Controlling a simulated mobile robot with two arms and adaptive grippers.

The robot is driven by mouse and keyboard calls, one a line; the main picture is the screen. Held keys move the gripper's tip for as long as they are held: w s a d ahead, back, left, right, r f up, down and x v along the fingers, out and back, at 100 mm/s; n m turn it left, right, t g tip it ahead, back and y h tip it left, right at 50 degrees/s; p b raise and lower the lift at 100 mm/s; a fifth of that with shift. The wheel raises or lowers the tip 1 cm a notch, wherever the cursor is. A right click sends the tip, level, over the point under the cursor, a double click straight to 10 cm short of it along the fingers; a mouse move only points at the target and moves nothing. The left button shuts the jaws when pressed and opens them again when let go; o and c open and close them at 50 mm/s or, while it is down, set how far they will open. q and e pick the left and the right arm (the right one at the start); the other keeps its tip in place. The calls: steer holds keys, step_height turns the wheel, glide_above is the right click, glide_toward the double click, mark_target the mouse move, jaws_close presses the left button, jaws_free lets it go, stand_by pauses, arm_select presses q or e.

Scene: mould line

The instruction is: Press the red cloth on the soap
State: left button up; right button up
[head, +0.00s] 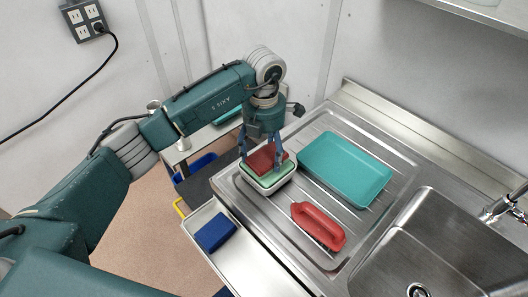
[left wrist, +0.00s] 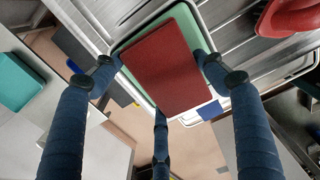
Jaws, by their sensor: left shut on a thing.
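The red cloth (head: 262,158) is a flat folded block at the left end of the draining board. My left gripper (head: 264,157) points down and is shut on it, with fingers on either side. The green soap (head: 273,178) lies right under the cloth in a white dish (head: 283,187); the cloth covers most of it. In the left wrist view the red cloth (left wrist: 164,65) lies over the green soap (left wrist: 187,20), whose edges show around it. The cloth seems to touch the soap. My right gripper is in neither view.
A blue cloth (head: 215,231) lies on a metal ledge in front. The sink (head: 430,250) and tap (head: 505,203) are at the right.

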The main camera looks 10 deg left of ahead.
mark_target(264, 153)
arm_select(q)
steer(key=shift+r+p, duration=1.65)
steer(key=shift+r, duration=1.85)
